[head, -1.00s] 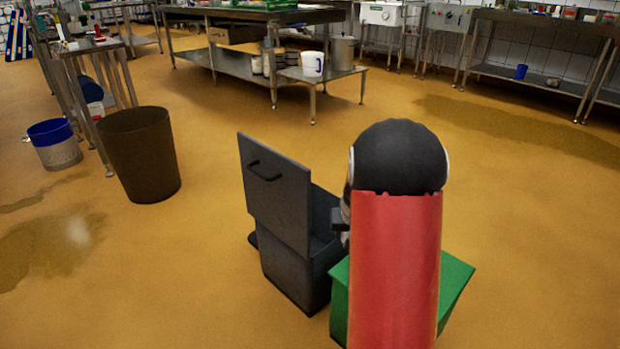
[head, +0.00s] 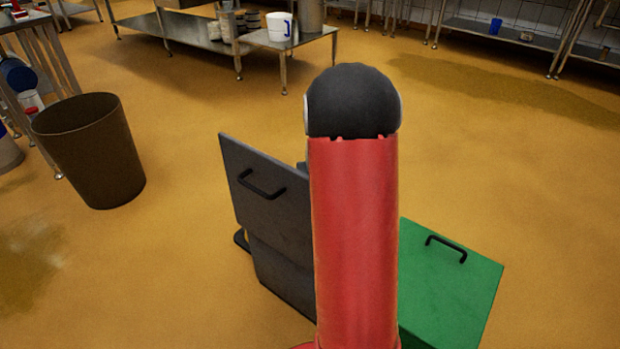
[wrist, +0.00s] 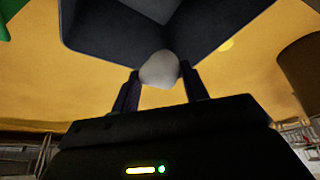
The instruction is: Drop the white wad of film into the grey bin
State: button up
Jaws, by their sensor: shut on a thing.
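The white wad of film (wrist: 158,68) is held between the two fingers of my gripper (wrist: 159,80) in the wrist view. The grey bin (head: 284,275) stands in the middle of the head view, its lid (head: 268,190) raised upright with a black handle on it. My red arm covers its right side and its opening in the head view. In the wrist view the grey bin (wrist: 95,38) lies just beyond the wad, its dark walls spread around it. I cannot tell whether the wad is inside the rim. My gripper is hidden in the head view.
A green bin (head: 450,285) with a shut lid stands right of the grey one, partly behind my arm. A brown open bin (head: 90,160) stands at the left. A steel table (head: 200,35) is at the back. Open floor lies between.

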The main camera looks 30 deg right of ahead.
notch_tip(320, 180, down, 6)
jog(key=b, duration=0.3)
jog(key=shift+s+r, duration=0.1)
jog(key=o, duration=1)
jog(key=v, duration=0.8)
jog(key=shift+s+d, duration=0.1)
